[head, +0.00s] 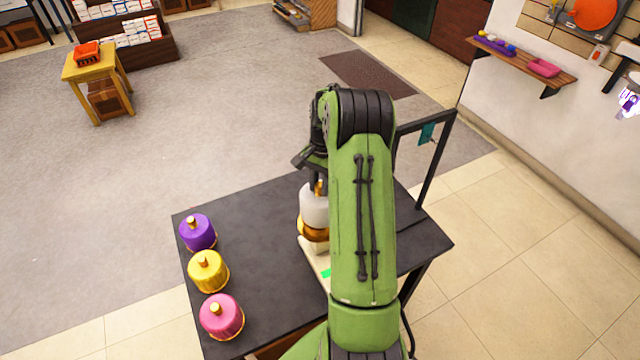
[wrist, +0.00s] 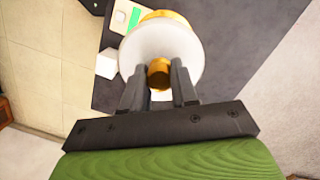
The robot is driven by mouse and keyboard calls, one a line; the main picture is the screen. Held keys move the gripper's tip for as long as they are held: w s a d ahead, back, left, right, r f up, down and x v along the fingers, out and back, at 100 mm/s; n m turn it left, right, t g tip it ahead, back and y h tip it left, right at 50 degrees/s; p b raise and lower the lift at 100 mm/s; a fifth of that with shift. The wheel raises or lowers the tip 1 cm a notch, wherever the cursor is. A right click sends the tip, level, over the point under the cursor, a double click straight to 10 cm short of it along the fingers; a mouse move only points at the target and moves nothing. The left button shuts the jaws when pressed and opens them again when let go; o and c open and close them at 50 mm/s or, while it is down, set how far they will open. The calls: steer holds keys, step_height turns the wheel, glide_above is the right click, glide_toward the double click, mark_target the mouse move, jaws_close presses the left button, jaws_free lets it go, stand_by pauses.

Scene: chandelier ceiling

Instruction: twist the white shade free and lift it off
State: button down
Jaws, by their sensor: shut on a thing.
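The white shade (head: 313,205) sits upright on a gold base (head: 312,231) on the dark table, partly hidden by my green arm in the head view. In the wrist view the white shade (wrist: 186,47) appears as a round white disc with a gold knob (wrist: 159,74) on top. My gripper (wrist: 158,82) is above the shade with its two fingers closed on either side of the gold knob. In the head view my gripper (head: 317,185) comes down onto the knob from above. I cannot tell whether the shade has turned on its base.
Purple (head: 198,232), yellow (head: 208,271) and pink (head: 222,316) shades with gold knobs stand along the left of the dark table (head: 262,262). A pale block with a green patch (head: 326,273) lies beside the base. A black frame (head: 433,165) rises at the table's right edge.

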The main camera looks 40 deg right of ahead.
steer(key=shift+r+p, duration=1.1)
steer(key=shift+r, duration=2.2)
steer(key=shift+f, duration=0.1)
